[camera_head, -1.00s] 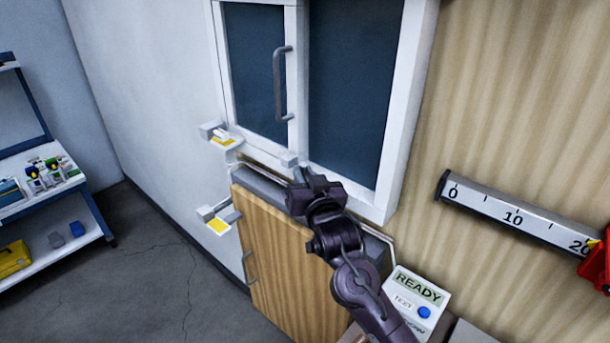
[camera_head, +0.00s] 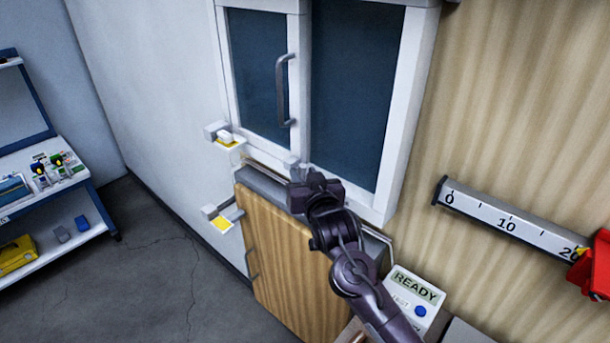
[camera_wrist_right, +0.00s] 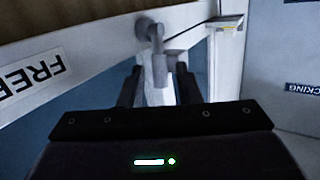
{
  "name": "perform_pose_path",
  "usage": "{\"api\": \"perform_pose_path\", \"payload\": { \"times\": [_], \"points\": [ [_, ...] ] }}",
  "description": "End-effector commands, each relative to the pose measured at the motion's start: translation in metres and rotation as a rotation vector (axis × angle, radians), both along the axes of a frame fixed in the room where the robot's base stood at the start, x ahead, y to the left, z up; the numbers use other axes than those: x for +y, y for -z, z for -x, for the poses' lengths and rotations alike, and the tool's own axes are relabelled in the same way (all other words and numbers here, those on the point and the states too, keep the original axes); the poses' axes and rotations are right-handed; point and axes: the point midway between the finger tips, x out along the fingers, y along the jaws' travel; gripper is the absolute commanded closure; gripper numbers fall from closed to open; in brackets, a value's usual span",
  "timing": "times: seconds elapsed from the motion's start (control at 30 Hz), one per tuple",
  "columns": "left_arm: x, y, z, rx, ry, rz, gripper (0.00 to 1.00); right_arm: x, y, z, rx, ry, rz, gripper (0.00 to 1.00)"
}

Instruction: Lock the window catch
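The window (camera_head: 355,90) has a white frame, dark panes and a grey bar handle (camera_head: 281,90). A small grey catch (camera_head: 292,161) sits at the lower frame, just beyond my right gripper (camera_head: 303,176) in the head view. In the right wrist view, the catch shows as a round pivot with a short lever (camera_wrist_right: 158,62) pointing toward me. My right gripper (camera_wrist_right: 158,88) has its dark fingers apart, one on each side of the lever's end. I cannot tell whether either finger touches it. My left gripper is out of view.
A wooden cabinet door (camera_head: 285,250) stands below the window. A white READY box (camera_head: 415,295) is at lower right, with a ruler rail (camera_head: 505,222) and red block on the wall. Yellow-marked brackets (camera_head: 222,222) are on the left. A FREE label (camera_wrist_right: 35,80) shows near the catch.

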Motion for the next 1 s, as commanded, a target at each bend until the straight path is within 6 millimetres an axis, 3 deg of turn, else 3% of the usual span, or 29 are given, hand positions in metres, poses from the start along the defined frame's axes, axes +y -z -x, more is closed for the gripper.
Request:
{"api": "perform_pose_path", "payload": {
  "times": [0.37, 0.8, 1.0],
  "points": [
    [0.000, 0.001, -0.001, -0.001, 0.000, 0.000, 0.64, -0.001, 0.001, 0.003, 0.000, 0.000, 0.000, 0.63],
    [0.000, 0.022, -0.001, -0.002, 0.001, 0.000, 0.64, -0.013, -0.004, 0.063, -0.001, -0.001, -0.001, 0.63],
    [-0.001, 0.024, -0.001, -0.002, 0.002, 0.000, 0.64, -0.016, -0.007, 0.075, 0.001, 0.000, 0.000, 0.63]
  ]
}}
